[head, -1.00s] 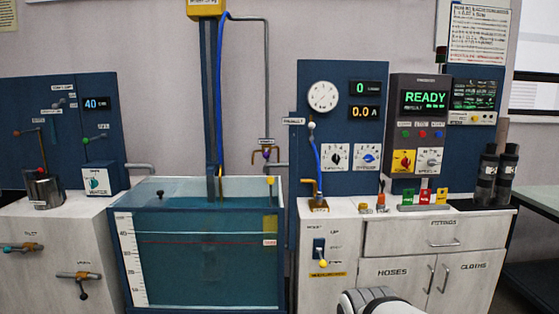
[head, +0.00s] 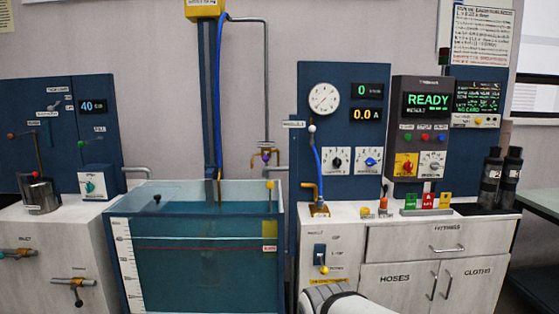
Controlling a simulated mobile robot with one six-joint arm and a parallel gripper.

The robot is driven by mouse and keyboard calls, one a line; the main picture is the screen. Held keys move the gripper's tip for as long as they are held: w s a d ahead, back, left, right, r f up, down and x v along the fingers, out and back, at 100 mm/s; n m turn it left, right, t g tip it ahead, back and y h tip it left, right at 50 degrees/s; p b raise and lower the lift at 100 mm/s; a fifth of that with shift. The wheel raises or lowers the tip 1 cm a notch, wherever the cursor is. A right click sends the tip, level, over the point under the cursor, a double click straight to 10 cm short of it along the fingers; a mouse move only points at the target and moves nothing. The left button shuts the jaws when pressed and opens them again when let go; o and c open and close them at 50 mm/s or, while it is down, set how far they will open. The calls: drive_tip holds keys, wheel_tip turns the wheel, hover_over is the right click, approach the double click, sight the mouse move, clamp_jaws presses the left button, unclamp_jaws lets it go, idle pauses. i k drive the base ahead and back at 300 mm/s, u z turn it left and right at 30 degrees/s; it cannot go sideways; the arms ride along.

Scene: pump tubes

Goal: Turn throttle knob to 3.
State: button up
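Two dials sit side by side on the blue panel in the head view: a black-pointer knob on a white plate (head: 336,160) and a blue knob on a white plate (head: 369,160). Their labels and scale numbers are too small to read, so I cannot tell which is the throttle or its setting. A red knob on a yellow plate (head: 406,165) and a white-plated knob (head: 432,164) are on the grey control box. Part of my white arm shows at the bottom edge. My gripper is not in view.
The control box screen (head: 427,102) reads READY; the panel displays (head: 367,115) read 0 and 0.0 A. A round gauge (head: 324,98) is above the dials. A water tank (head: 200,260) stands left, a white cabinet (head: 440,238) below. Coloured blocks (head: 428,202) and black cylinders (head: 491,180) line the counter.

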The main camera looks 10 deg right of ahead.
sight(337, 162)
drive_tip(key=i, duration=0.85)
drive_tip(key=u, duration=0.05)
